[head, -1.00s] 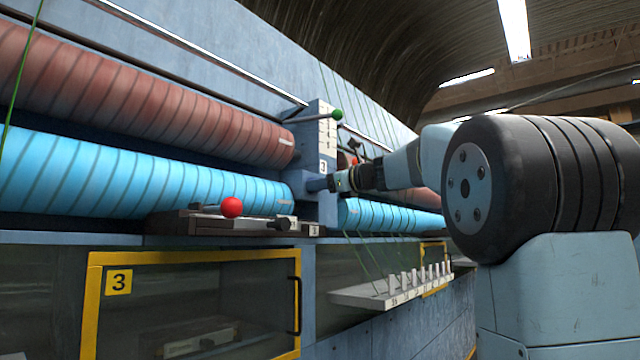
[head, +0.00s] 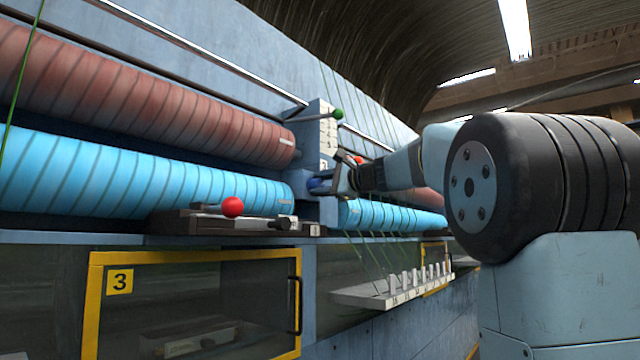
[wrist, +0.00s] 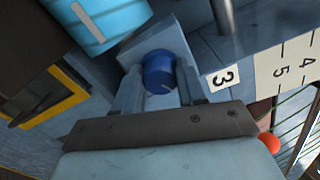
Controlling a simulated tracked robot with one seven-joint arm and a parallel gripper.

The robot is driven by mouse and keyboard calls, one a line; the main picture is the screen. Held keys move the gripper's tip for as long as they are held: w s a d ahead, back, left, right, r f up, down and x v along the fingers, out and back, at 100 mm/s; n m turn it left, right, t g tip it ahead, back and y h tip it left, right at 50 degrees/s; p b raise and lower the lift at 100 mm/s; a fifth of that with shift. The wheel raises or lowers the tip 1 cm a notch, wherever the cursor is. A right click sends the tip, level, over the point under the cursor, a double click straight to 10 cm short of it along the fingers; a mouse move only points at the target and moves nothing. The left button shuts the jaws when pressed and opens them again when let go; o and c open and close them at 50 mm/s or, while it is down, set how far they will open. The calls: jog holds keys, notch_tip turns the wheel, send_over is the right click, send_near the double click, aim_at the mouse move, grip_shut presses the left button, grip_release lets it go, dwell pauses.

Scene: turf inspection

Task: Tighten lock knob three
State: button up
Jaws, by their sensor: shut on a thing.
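Lock knob three is a round blue knob (wrist: 160,72) with a pale line on its face, on the blue post (head: 312,210) between the rollers. It also shows small in the head view (head: 318,186). A white plate with a black "3" (wrist: 223,78) sits beside it in the wrist view. My gripper (wrist: 160,80) has one finger on each side of the knob and is shut on it. In the head view my gripper (head: 335,184) reaches the post from the right, and its fingers partly cover the knob.
A red-brown roller (head: 150,95) and a light blue roller (head: 140,175) run left of the post. A green-ball lever (head: 337,114) sticks out above. A red-ball lever (head: 232,207) is on the ledge below. A yellow-framed door (head: 200,255) and a pegged rack (head: 395,291) are lower down.

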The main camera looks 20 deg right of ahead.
jog(key=n, duration=1.2)
jog(key=shift+n, duration=0.3)
jog(key=shift+r, duration=0.1)
dwell(0.3)
jog(key=o, duration=1.1)
jog(key=shift+d, duration=0.1)
jog(key=v, duration=1.3)
jog(key=shift+s+d, duration=0.2)
jog(key=shift+s, duration=0.15)
